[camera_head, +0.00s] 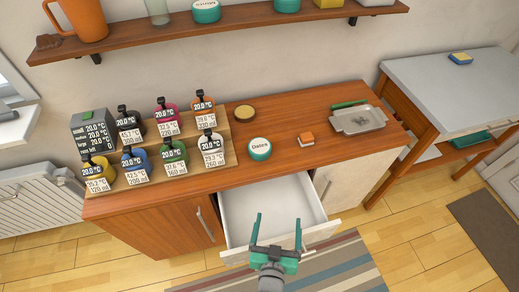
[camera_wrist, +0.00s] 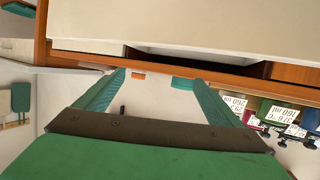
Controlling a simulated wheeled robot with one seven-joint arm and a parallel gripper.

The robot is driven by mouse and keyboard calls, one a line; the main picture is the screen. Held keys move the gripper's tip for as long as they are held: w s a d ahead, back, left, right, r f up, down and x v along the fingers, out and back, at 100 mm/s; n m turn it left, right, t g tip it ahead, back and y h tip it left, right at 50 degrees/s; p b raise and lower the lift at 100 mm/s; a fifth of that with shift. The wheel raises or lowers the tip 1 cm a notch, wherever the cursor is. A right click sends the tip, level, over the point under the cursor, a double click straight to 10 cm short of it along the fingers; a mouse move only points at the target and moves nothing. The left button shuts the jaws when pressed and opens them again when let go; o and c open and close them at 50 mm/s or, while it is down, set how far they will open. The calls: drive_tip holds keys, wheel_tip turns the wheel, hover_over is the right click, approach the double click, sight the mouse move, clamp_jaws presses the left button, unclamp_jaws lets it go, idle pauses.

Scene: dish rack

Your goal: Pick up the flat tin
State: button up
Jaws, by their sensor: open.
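A low round tin with a teal side and a white lettered lid (camera_head: 260,149) stands on the wooden counter (camera_head: 285,118), behind the open drawer. A flat round brown-gold tin or lid (camera_head: 244,113) lies farther back; I cannot tell which one the task names. My gripper (camera_head: 278,217) is open and empty, over the front of the drawer, apart from both. In the wrist view, its green fingers (camera_wrist: 158,78) are spread. A teal patch beside the right finger (camera_wrist: 182,84) seems to be the lettered tin, partly hidden.
The white drawer (camera_head: 265,203) is pulled out and empty. A stepped wooden stand (camera_head: 222,155) with several labelled bottles is left of the tins. An orange-and-white block (camera_head: 307,139) and a grey tray (camera_head: 357,119) are to the right. A shelf (camera_head: 230,29) hangs above.

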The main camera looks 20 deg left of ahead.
drive_tip(key=w+a+r, duration=0.2)
drive_tip(key=w+a, duration=0.3)
drive_tip(key=w, duration=0.4)
drive_tip(key=n+g+y, duration=0.1)
drive_tip(key=n+y, duration=0.1)
approach(260, 152)
drive_tip(key=shift+w+a, duration=0.15)
drive_tip(key=shift+w, duration=1)
drive_tip(key=x, duration=0.5)
drive_tip(key=shift+g, duration=0.3)
drive_tip(key=shift+s+f+x, duration=0.1)
drive_tip(key=shift+f+x, duration=0.05)
drive_tip(key=shift+x, duration=1.2)
drive_tip(key=shift+s+f+x, duration=0.1)
drive_tip(key=shift+f+x, duration=0.1)
drive_tip(key=shift+x, duration=1.2)
drive_tip(key=shift+a, duration=0.15)
drive_tip(key=c, duration=1.2)
